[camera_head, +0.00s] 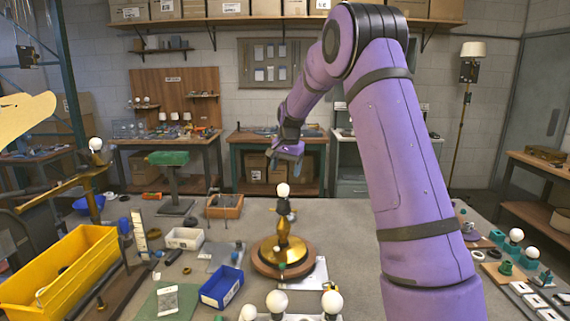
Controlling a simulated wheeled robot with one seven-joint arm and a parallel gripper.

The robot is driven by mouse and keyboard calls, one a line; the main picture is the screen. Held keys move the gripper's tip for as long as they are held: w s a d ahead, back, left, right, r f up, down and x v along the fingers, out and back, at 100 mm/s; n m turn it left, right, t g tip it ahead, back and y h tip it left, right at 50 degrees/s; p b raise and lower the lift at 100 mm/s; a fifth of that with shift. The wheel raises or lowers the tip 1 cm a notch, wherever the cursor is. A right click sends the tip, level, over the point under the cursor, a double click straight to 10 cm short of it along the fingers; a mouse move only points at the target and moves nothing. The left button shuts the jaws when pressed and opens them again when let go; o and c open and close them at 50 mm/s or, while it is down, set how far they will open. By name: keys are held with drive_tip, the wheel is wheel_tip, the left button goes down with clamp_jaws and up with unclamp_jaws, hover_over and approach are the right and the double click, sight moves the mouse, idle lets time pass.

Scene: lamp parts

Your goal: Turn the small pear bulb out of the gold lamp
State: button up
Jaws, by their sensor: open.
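The gold lamp (281,248) stands upright on a round wooden base near the middle of the table. A small white bulb (283,190) sits at its top, upright in the dark socket. My gripper (285,172) is at the end of my purple arm, above the lamp and close to the bulb in the picture. It is open and holds nothing that I can see. The fingers are small here, so I cannot tell the exact gap to the bulb.
Several white bulbs (332,302) stand at the front edge. A blue bin (222,287) and a yellow crate (62,272) lie to the left. Another lamp with a bulb (96,144) stands at far left. More bulbs (516,236) stand on a board at right.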

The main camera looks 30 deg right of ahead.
sight(283, 189)
drive_tip(key=f, duration=0.3)
drive_tip(key=w+f, duration=0.1)
drive_tip(key=f, duration=0.4)
drive_tip(key=shift+w+f, duration=0.25)
drive_tip(key=shift+f, duration=0.15)
drive_tip(key=shift+c, duration=0.2)
drive_tip(key=c, duration=0.9)
drive_tip(key=n+y, duration=0.1)
drive_tip(key=n, duration=0.4)
drive_tip(key=shift+n, duration=1)
